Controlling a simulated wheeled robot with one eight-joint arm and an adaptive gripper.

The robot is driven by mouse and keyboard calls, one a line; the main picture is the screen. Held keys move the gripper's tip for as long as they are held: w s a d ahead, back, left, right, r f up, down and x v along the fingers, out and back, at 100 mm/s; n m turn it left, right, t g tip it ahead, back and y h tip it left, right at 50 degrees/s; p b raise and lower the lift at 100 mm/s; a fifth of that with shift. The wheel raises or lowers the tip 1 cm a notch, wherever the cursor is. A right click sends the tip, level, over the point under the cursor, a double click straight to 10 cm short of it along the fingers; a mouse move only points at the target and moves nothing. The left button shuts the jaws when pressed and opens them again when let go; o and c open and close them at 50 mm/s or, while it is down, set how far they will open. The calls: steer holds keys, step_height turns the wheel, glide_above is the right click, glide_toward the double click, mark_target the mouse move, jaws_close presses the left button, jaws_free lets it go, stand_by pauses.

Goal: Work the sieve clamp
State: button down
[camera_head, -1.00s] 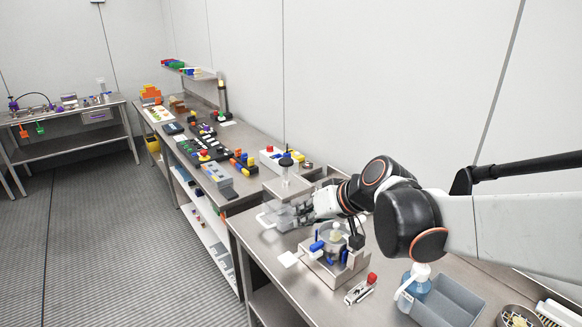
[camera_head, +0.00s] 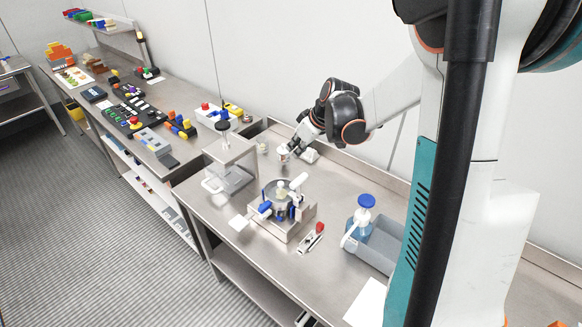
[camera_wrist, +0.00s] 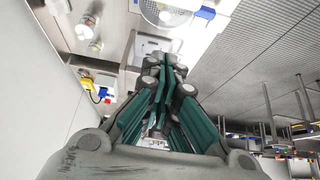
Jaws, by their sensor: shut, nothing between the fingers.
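The sieve clamp fixture is a steel base (camera_head: 284,228) carrying a round drum or sieve with blue handles (camera_head: 264,207) and a pale knob on top. It stands on the steel bench in the head view. In the wrist view a round sieve-like part (camera_wrist: 165,14) shows at the top edge, partly cut off, with a blue piece (camera_wrist: 205,13) beside it. My gripper (camera_head: 289,153) is shut and empty, behind the fixture near the wall and apart from it. In the wrist view its green-padded fingers (camera_wrist: 165,68) are together. The clamp's exact latch position is too small to tell.
A clear stand with a black knob (camera_head: 229,150) is left of the fixture. Small white containers (camera_wrist: 88,28) lie near my gripper.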

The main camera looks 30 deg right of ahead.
mark_target(295, 187)
steer(key=shift+w, duration=0.1)
step_height(295, 187, down, 9)
steer(key=w, duration=0.1)
steer(key=shift+a+f, duration=0.2)
steer(key=shift+a, duration=0.05)
stand_by(0.5)
steer(key=shift+d+f+b, duration=0.1)
steer(key=shift+b, duration=0.2)
